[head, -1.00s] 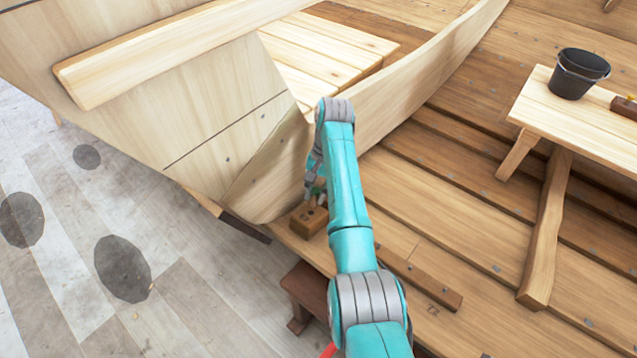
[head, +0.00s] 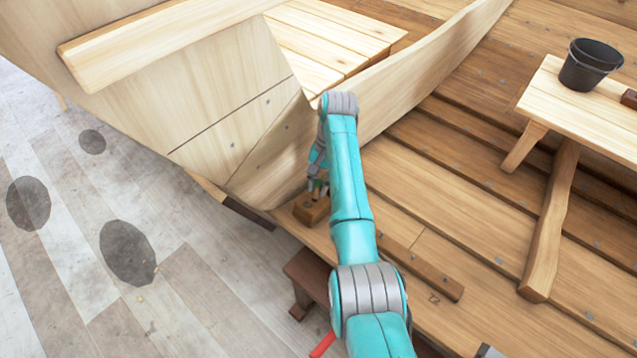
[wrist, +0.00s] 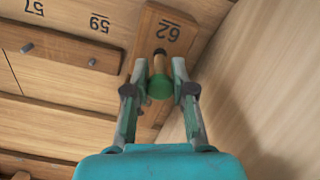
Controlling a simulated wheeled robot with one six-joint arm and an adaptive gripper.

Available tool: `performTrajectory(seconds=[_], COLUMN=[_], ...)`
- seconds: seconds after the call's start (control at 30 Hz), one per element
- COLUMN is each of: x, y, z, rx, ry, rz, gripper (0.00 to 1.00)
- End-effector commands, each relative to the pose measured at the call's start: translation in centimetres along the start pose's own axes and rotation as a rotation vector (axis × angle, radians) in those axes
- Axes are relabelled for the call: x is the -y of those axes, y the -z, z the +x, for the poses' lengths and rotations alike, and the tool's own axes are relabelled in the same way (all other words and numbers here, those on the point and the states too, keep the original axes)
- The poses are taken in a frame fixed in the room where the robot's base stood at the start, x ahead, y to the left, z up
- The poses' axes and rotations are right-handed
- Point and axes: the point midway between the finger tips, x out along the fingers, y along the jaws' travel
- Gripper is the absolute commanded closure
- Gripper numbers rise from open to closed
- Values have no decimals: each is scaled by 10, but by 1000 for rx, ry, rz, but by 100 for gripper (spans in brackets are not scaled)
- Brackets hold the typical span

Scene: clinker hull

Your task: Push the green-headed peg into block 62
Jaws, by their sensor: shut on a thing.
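Block 62 (wrist: 165,28) is a wooden block with its number upside down in the wrist view, beside a pale plank. It also shows in the head view (head: 311,212), at the hull's lower edge. My gripper (wrist: 160,88) is shut on the green-headed peg (wrist: 160,86), whose head sits between the fingertips. A dark round spot (wrist: 160,52) shows on the block just beyond the peg. Whether the peg's tip is in the hole or just above it, I cannot tell. In the head view my gripper (head: 317,188) is close over the block, partly hidden by my arm.
Boards marked 59 (wrist: 99,23) and 57 (wrist: 35,8) lie left of the block, with dark pegs in a brown strip (wrist: 60,48). The pale hull plank (wrist: 255,80) stands close on the right. A bench with a black bucket (head: 590,66) is at the right.

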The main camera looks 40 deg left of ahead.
Motion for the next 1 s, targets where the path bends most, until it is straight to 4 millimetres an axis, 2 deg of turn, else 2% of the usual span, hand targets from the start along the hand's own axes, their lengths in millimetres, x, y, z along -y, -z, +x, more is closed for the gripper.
performTrajectory(seconds=[1.0], x=[0], y=[0], z=[8], rx=[0], ry=[0], rz=[0], gripper=[88])
